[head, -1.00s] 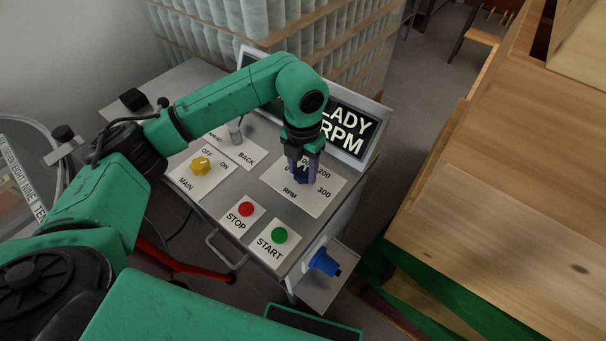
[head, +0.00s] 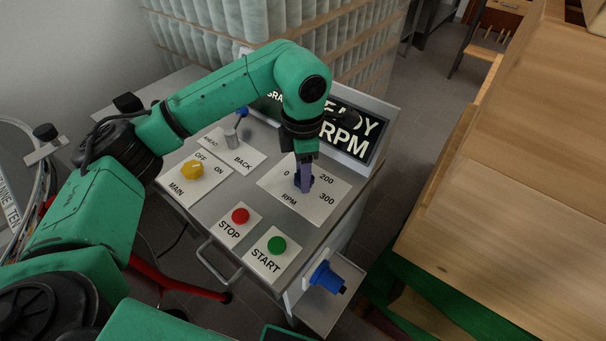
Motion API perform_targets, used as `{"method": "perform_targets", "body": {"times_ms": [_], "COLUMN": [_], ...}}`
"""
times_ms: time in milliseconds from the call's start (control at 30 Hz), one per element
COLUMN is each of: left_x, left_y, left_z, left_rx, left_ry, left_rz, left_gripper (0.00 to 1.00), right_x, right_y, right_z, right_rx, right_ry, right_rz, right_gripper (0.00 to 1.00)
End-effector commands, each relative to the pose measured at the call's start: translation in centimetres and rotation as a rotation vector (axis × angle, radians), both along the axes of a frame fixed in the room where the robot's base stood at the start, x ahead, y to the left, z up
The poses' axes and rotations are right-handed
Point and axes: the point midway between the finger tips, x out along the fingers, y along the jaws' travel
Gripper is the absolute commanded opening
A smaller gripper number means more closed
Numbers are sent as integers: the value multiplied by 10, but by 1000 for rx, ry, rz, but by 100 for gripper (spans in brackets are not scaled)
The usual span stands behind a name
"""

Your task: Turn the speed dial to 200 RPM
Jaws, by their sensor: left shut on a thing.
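The speed dial (head: 299,178) is a dark blue knob on a white plate (head: 318,208) marked 0, 200, 300 and RPM, on the right part of the grey control panel. My left gripper (head: 305,186) points down over it from above and is shut on the dial. The gripper hides most of the dial and some plate markings, so I cannot read where the dial points. My right gripper does not show.
A blue plug (head: 327,277) juts out at the panel's right side. A wooden bench (head: 500,220) stands at the right.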

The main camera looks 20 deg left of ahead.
Motion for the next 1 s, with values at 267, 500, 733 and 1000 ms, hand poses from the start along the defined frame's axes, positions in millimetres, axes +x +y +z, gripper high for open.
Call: {"method": "perform_targets", "body": {"times_ms": [267,500,733,1000], "left_x": [2,2,2,1], "left_y": [0,0,0,0], "left_z": [3,4,3,2], "left_rx": [-5,-5,-4,-3], "left_ry": [-8,-9,-6,-4], "left_rz": [-39,-40,-40,-40], "left_gripper": [0,0,81,81], "right_x": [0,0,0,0], "right_y": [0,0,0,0], "right_z": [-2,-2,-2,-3], "right_rx": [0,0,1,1], "right_ry": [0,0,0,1], "right_rz": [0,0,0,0], "right_gripper": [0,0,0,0]}}
